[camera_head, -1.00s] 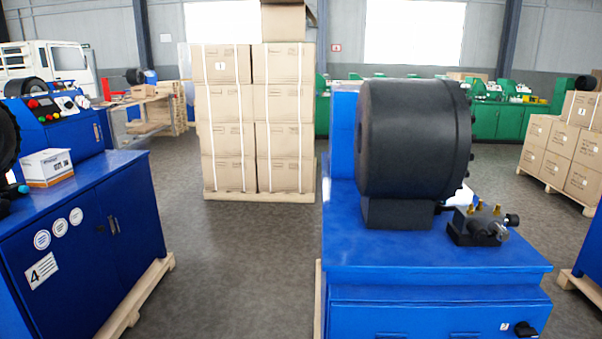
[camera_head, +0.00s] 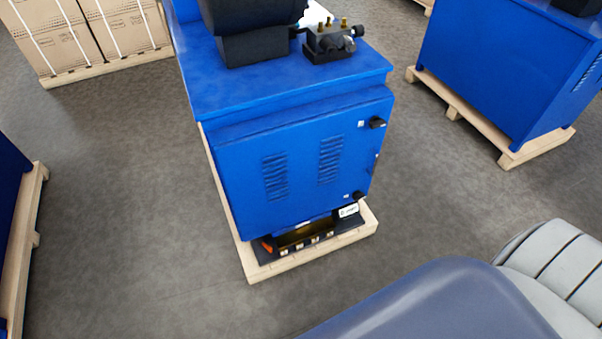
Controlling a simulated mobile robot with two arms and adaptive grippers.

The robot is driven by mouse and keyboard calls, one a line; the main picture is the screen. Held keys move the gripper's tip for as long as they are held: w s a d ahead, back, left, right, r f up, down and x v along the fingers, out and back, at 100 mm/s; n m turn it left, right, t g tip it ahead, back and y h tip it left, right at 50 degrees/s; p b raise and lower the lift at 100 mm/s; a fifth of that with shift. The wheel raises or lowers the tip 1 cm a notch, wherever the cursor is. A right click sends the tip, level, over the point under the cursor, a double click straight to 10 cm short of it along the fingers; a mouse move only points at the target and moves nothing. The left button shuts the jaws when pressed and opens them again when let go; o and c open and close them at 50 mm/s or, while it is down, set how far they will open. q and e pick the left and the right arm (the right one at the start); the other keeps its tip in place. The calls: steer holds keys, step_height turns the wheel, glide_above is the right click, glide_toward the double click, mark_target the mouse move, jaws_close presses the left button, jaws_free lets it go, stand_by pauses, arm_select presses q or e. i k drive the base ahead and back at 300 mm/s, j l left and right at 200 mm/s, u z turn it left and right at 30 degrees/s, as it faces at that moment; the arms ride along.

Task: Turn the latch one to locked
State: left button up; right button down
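Two black latches show on the front door (camera_head: 300,165) of the blue cabinet. The upper latch (camera_head: 377,122) is near the door's top right corner, beside a small white label. The lower latch (camera_head: 358,196) is near the bottom right corner, also beside a small label. The labels are too small to read, so I cannot tell which latch is one or whether either is locked. The door looks shut. Neither of my grippers is in view.
The cabinet stands on a wooden pallet (camera_head: 260,270), with a black tray (camera_head: 310,235) under the door. A black valve block (camera_head: 330,42) sits on top. Another blue cabinet (camera_head: 500,70) stands at right, and stacked boxes (camera_head: 95,30) at upper left. Grey floor (camera_head: 120,220) is open at left.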

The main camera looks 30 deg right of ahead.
mark_target(357, 194)
steer(key=z, duration=1.4)
